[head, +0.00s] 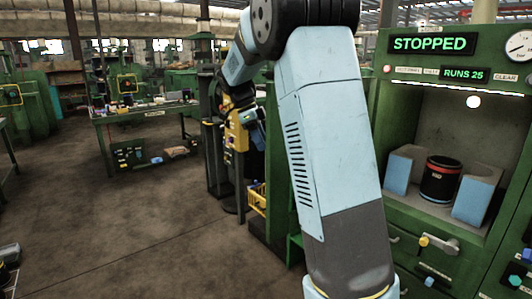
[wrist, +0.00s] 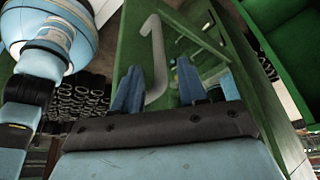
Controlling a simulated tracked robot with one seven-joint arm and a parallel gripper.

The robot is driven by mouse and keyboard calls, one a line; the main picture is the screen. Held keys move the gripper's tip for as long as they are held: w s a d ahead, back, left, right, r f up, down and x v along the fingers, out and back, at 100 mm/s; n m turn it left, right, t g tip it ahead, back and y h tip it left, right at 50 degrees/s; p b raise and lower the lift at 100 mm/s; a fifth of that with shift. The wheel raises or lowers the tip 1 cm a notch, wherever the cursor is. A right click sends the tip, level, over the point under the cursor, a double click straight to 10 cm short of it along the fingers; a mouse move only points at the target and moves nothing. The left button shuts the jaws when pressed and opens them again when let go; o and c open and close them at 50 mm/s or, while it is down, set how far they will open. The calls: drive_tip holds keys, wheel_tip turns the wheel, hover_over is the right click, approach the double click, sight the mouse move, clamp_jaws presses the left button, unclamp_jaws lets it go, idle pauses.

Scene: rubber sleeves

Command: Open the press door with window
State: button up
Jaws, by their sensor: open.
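A green door panel (wrist: 132,42) with a window (wrist: 208,66) fills the middle of the wrist view. A grey bent handle (wrist: 154,62) stands out from the panel. My gripper (wrist: 157,78) is open, with its two blue fingers apart and pointing at the panel. The handle shows between the fingers; I cannot tell whether it touches them. In the head view the green press (head: 410,75) stands at right with a "STOPPED" display (head: 433,44). My arm hides part of the press's left side.
A black cylinder with a red band (head: 440,180) sits between two pale blue blocks in the press chamber. A lever (head: 437,243) is below. A green workbench (head: 150,112) stands back left, with open floor (head: 120,230) before it. Dark tubes (wrist: 82,100) are stacked at left in the wrist view.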

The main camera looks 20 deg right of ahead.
drive_tip(key=v, duration=0.8)
drive_tip(key=shift+w, duration=0.1)
